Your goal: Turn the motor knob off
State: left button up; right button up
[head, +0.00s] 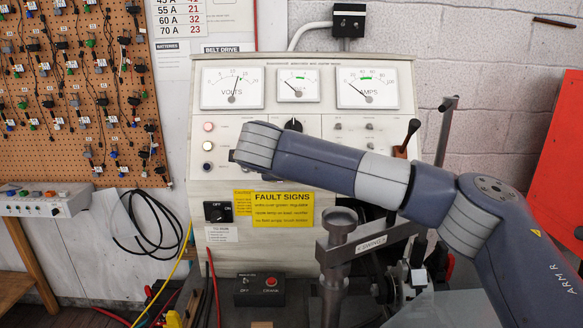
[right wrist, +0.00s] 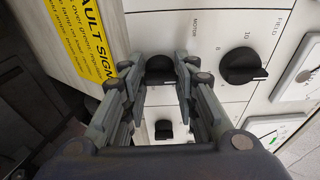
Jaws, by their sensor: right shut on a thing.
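The motor knob (right wrist: 160,66) is a round black knob on the cream panel beside the printed word MOTOR, in the right wrist view. My right gripper (right wrist: 161,82) is shut on it, with one grey finger on each side. The knob's exact pointer setting is partly hidden by the fingers. In the head view my right arm reaches across the test bench (head: 330,95) from the right. Its wrist covers the gripper and the motor knob there. My left gripper is not in view.
A second black knob (right wrist: 243,67) sits close beside the right finger, near the word FIELD. A smaller black control (right wrist: 163,129) shows between the fingers. The yellow fault sign (head: 283,209) lies below my wrist. A vise-like stand (head: 340,250) rises in front of the bench.

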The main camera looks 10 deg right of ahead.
jog(key=o, duration=1.1)
jog(key=shift+c, duration=0.2)
jog(key=shift+a, duration=0.1)
jog(key=v, duration=1.2)
jog(key=shift+r, duration=0.1)
